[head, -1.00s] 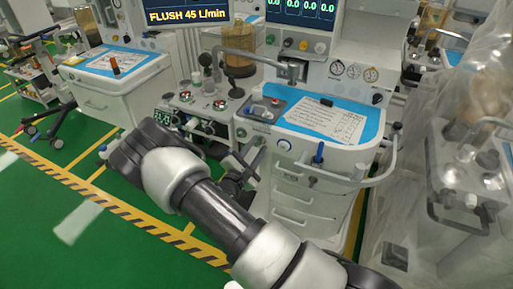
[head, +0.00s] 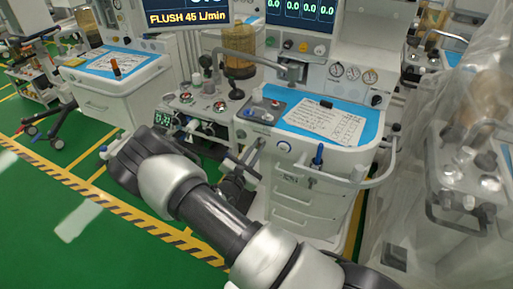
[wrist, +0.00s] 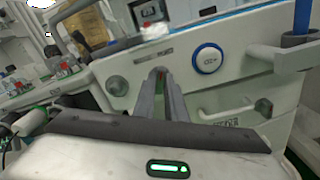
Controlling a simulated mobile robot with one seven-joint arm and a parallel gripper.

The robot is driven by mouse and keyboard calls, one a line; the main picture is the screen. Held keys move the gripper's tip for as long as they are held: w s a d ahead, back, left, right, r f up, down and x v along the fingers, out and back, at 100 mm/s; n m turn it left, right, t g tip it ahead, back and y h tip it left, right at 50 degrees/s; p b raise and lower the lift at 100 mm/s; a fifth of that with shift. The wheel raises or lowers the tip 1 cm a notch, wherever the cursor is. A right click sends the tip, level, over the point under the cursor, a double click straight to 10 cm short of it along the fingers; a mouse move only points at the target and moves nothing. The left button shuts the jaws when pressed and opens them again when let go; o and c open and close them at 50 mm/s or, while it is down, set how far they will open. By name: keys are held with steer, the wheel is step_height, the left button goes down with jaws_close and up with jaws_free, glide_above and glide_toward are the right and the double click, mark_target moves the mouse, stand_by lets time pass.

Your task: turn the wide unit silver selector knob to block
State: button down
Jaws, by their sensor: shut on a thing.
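The wide unit (head: 345,160) is the white cart with a blue-edged top, right of centre in the head view. My gripper (head: 256,148) reaches its front panel, left of a blue-ringed round button (head: 283,147). In the wrist view my gripper (wrist: 162,74) has its two fingers close together against the panel, shut on a small part taken to be the silver selector knob. The fingers hide nearly all of it; only a reddish spot shows between the tips. Its pointer and setting cannot be read.
A handrail (head: 375,178) with a blue lever (head: 318,156) projects at right. A plastic-draped unit (head: 465,180) stands further right. Green floor lies open at left.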

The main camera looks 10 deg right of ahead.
steer(key=n+p, duration=0.1)
steer(key=n, duration=0.6)
steer(key=shift+a+p, duration=0.1)
steer(key=shift+p, duration=0.3)
steer(key=n+p, duration=0.1)
steer(key=n, duration=0.6)
steer(key=c, duration=1.8)
jaws_free()
steer(key=v, duration=1.7)
steer(key=shift+s+a+p, duration=0.15)
steer(key=shift+p, duration=0.3)
